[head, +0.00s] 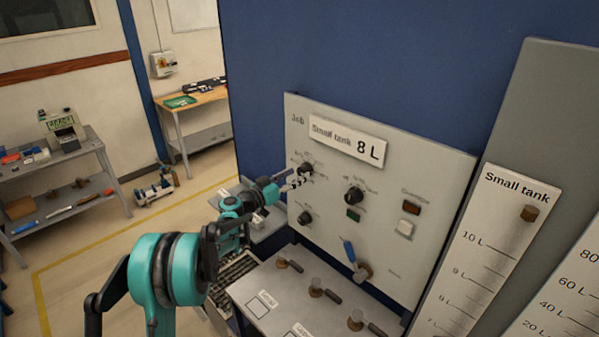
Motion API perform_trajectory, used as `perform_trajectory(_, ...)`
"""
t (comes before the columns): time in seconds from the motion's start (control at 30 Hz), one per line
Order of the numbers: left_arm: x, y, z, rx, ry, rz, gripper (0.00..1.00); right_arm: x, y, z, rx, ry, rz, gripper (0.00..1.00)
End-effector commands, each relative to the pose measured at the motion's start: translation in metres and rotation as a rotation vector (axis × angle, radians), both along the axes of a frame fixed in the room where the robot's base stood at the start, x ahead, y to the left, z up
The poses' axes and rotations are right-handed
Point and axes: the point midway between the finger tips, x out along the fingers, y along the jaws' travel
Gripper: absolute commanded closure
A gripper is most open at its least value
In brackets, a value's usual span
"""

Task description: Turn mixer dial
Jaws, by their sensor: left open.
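A grey control panel (400,158) stands upright against the blue wall and carries several black dials. One dial is at the upper left (307,168), one at the lower left (305,219) and a larger one near the middle (354,195). The small print by them is too blurred to tell which is the mixer dial. My left gripper (298,180) is open, with its fingertips close to the upper left dial and partly over it. I cannot tell whether they touch it. My right gripper is not in view.
A blue-handled lever (349,251) sits low on the panel. A white bench top (262,313) with several knobbed handles lies below it. Tank gauges (492,240) stand at the right. Floor at the left is open, with a shelf cart (62,183) beyond.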

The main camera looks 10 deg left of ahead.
Motion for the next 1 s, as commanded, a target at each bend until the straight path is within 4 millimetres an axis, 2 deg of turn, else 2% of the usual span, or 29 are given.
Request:
perform_trajectory(0.2, 0.018, -0.012, 0.0, 0.001, 0.001, 0.0, 0.44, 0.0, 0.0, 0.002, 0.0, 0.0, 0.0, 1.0)
perform_trajectory(0.47, 0.02, -0.013, 0.0, 0.001, 0.001, 0.0, 0.44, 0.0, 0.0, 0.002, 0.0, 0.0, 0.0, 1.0)
perform_trajectory(0.5, 0.02, -0.013, 0.0, 0.001, 0.001, 0.0, 0.46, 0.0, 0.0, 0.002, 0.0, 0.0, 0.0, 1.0)
perform_trajectory(0.67, 0.02, -0.013, 0.0, 0.001, 0.001, 0.001, 0.89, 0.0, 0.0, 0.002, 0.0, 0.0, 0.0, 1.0)
perform_trajectory(0.7, 0.02, -0.013, 0.0, 0.001, 0.001, 0.001, 0.94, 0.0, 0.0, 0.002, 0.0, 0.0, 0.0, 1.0)
perform_trajectory(1.0, 0.02, -0.013, 0.0, -0.017, 0.012, 0.001, 0.94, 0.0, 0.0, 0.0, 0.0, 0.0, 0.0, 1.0)
